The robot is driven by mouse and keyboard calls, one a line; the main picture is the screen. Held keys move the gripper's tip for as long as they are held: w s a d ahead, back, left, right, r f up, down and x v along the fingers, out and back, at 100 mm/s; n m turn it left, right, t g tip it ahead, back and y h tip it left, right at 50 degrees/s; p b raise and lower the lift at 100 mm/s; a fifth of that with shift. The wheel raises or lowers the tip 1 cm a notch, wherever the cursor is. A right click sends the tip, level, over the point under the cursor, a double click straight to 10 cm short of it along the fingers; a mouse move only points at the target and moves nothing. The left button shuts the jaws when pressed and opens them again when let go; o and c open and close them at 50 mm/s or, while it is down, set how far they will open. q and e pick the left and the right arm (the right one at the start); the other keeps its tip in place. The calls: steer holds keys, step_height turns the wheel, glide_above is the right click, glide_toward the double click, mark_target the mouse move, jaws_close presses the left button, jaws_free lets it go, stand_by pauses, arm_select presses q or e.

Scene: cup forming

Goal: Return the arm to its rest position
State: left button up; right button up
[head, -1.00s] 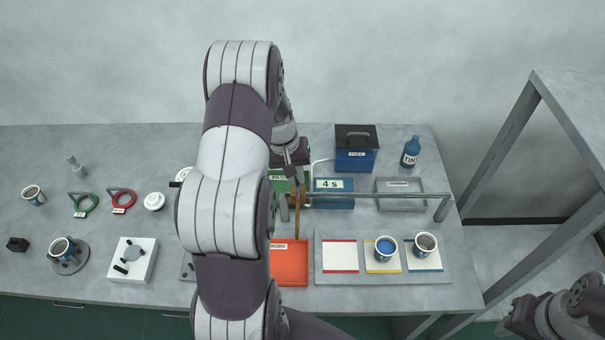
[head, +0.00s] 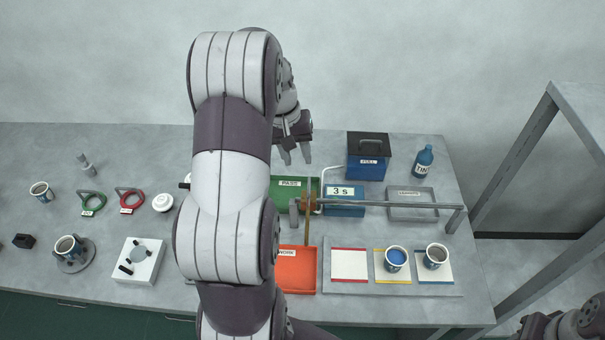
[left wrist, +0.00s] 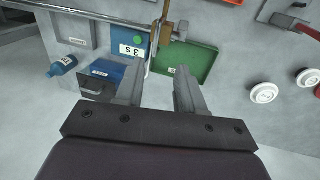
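My left arm rises through the middle of the head view, and its gripper (head: 294,157) hangs above the back of the table, just behind the green PASS tray (head: 290,186). Its two fingers are apart with nothing between them. In the left wrist view the open fingers (left wrist: 155,88) point towards the blue timer box (left wrist: 132,46) and the green tray (left wrist: 185,62). The arm hides part of the table. My right arm (head: 560,322) shows only at the lower right corner; its fingers are not clearly seen.
A blue FUEL box (head: 368,162) and bottle (head: 424,160) stand behind. An orange tray (head: 298,272) and two cups on mats (head: 349,264) are in front.

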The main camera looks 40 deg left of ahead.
arm_select(q)
steer(key=shift+s+a+r+p, duration=0.1)
steer(key=shift+r+p, duration=0.1)
steer(key=shift+r, duration=0.4)
steer(key=shift+s+a+r+p, duration=0.1)
steer(key=shift+a+r+p, duration=0.1)
steer(key=shift+r, duration=0.4)
steer(key=shift+a+r+p, duration=0.1)
steer(key=shift+r+p, duration=0.1)
steer(key=shift+r, duration=0.4)
